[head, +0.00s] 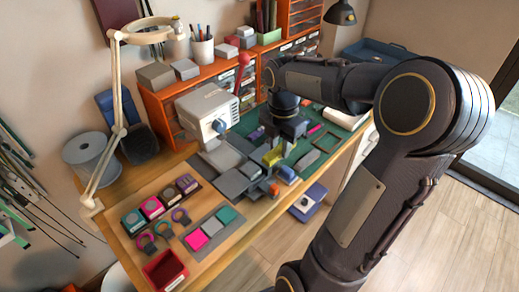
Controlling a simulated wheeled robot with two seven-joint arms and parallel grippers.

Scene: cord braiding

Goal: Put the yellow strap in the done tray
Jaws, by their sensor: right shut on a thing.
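My right gripper (275,143) points down over the middle of the workbench, with its jaws shut. A small yellow piece, which looks like the yellow strap (272,157), shows right at its fingertips, above the grey blocks and the green mat. The fingertips are small and partly hidden by the gripper body. A blue tray (392,51) lies at the back right. A small red tray (163,270) with a white label stands at the front left corner. I cannot read which is the done tray. My left gripper is not in view.
A white machine (208,108) stands left of my gripper. A lamp arm (118,100) rises at the bench's left. Orange drawers (160,112) line the back. Coloured pads and rings (180,215) lie at the front left. My right arm covers the right side.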

